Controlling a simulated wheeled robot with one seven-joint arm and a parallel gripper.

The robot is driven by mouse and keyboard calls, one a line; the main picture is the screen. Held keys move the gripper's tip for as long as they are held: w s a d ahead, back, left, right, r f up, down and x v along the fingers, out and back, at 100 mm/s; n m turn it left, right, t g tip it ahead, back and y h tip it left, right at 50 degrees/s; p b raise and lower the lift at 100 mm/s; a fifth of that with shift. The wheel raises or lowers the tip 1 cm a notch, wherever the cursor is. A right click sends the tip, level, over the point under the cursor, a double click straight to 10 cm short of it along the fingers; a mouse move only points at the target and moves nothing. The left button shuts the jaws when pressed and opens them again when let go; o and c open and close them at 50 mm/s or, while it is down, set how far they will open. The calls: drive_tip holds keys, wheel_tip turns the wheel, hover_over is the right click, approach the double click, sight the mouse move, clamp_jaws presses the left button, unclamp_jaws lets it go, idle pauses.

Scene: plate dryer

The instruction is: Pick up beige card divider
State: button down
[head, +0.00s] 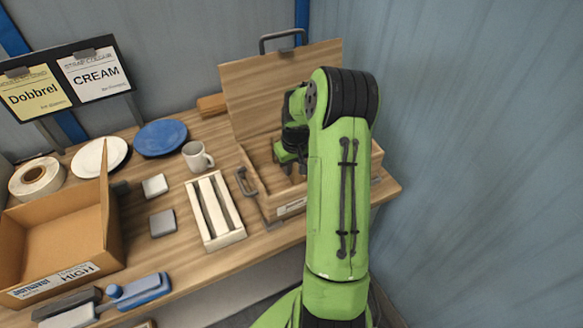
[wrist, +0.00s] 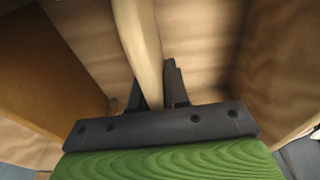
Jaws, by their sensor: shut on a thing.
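The beige card divider (wrist: 140,38) shows in the wrist view as a pale strip, seen nearly edge-on. It runs from the top of the picture down between the two dark fingers of my gripper (wrist: 155,92), which are shut on it. In the head view my gripper (head: 287,155) is low inside the open wooden box (head: 292,207), partly hidden by my green arm. I cannot pick out the divider in the head view. Whether it touches the box floor is unclear.
The box's lid (head: 265,88) stands open behind my gripper. A white slotted rack (head: 214,212), a mug (head: 197,157), a blue plate (head: 160,138), a white plate (head: 98,155) and a cardboard box (head: 60,240) lie to the left. A wall (head: 480,150) is at the right.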

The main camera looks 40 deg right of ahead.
wheel_tip(320, 180, up, 18)
drive_tip(key=p, duration=0.3)
drive_tip(key=shift+f, duration=0.1)
